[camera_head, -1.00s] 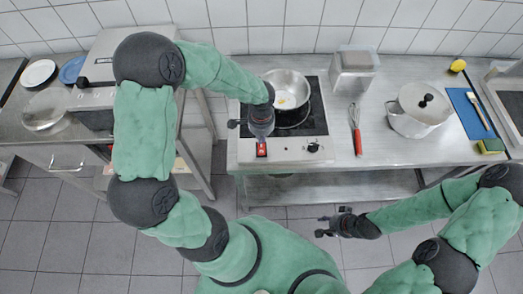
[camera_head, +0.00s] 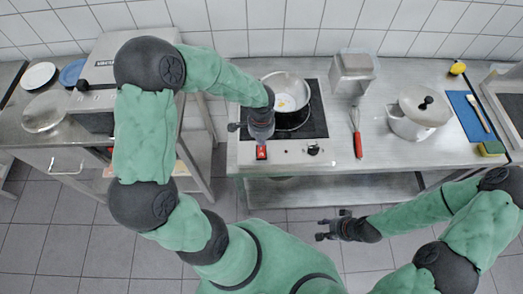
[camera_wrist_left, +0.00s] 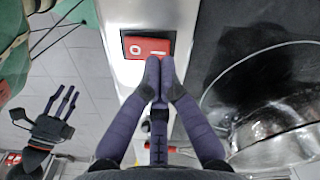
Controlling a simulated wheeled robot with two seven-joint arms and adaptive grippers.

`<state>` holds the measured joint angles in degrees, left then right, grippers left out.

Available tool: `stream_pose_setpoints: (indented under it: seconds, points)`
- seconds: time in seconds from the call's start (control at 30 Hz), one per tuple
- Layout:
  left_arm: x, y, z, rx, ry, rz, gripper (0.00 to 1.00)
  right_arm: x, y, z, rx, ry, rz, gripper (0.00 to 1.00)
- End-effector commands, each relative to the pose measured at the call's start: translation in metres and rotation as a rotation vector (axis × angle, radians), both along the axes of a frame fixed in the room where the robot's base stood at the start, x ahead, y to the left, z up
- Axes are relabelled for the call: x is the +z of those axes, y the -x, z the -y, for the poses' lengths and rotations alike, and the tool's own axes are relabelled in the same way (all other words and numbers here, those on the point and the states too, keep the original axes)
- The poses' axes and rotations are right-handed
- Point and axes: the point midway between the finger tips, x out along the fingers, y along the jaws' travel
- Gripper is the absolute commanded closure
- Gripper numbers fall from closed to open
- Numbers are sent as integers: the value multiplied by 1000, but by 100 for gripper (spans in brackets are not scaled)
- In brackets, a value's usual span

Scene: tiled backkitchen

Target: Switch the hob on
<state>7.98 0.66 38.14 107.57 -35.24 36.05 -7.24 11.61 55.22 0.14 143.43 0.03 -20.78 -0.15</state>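The hob (camera_head: 313,123) is a black glass plate with a steel front panel. Its red rocker switch (camera_head: 261,152) is on the panel, left of a black knob (camera_head: 313,149). In the left wrist view the switch (camera_wrist_left: 140,46) shows an O and a line mark. My left gripper (camera_head: 262,138) is above the switch, fingers together, pointing down. In the left wrist view its fingertips (camera_wrist_left: 158,72) are at the line-mark end and cover part of it; I cannot tell whether they touch. My right gripper (camera_head: 330,228) is open and empty in front of the counter.
To the right are a steel container (camera_head: 353,75), a red-handled whisk (camera_head: 357,140) and a lidded pot (camera_head: 410,128). Floor in front is clear.

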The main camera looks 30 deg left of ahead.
Motion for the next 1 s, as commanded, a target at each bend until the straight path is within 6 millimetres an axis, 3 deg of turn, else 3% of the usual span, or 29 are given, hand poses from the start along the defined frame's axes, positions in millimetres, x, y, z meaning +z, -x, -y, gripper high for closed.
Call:
stream_pose_setpoints:
  seconds: [1.0]
  points:
    - [-7,0,0,0,0,0,100,-6,0,0,0,0,0,60]
